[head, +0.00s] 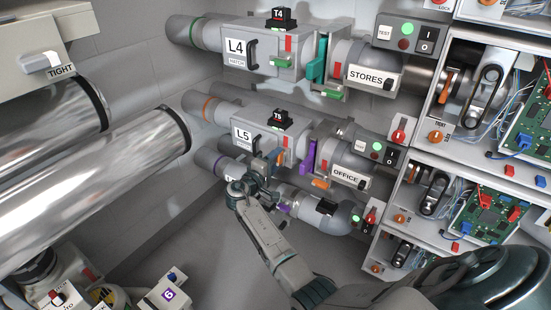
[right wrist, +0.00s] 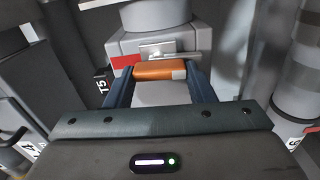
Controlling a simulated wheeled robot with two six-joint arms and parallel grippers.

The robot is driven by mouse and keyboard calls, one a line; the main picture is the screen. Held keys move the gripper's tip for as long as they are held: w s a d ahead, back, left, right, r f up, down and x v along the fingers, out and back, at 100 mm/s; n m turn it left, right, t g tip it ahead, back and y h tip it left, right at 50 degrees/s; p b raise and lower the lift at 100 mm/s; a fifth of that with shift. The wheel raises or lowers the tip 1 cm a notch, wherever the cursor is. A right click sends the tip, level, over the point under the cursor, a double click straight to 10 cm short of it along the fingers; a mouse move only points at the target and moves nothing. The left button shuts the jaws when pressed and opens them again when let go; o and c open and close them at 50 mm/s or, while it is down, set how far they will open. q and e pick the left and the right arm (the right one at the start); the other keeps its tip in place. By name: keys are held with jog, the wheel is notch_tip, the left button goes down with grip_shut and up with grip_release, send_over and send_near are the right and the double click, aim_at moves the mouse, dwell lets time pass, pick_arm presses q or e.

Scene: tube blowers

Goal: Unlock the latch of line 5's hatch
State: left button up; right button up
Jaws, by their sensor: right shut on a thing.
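Line 5's hatch box (head: 270,135) is the grey housing with the L5 label (head: 242,136) in the middle of the head view. A black T5 unit (head: 282,119) sits on top of it, with a red mark on its face. My right gripper (head: 268,165) reaches up to the box's lower front. In the right wrist view, its two dark fingers (right wrist: 160,90) stand either side of the orange latch handle (right wrist: 158,70) and are shut on it. A metal catch (right wrist: 157,49) lies just beyond the handle. My left gripper is not in view.
Line 4's hatch box (head: 262,45) with a green latch (head: 281,63) is above. A purple plate (head: 307,157) and the OFFICE pipe (head: 343,165) stand right of line 5. Another pipe (head: 310,205) runs below. Open electronics shelves (head: 455,155) fill the right side.

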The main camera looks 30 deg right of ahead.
jog(key=shift+f+n, duration=0.1)
jog(key=shift+n, duration=0.4)
jog(key=o, duration=1)
jog(key=shift+a, duration=0.1)
jog(key=v, duration=1)
jog(key=shift+s+a, duration=0.15)
jog(key=shift+a, duration=0.2)
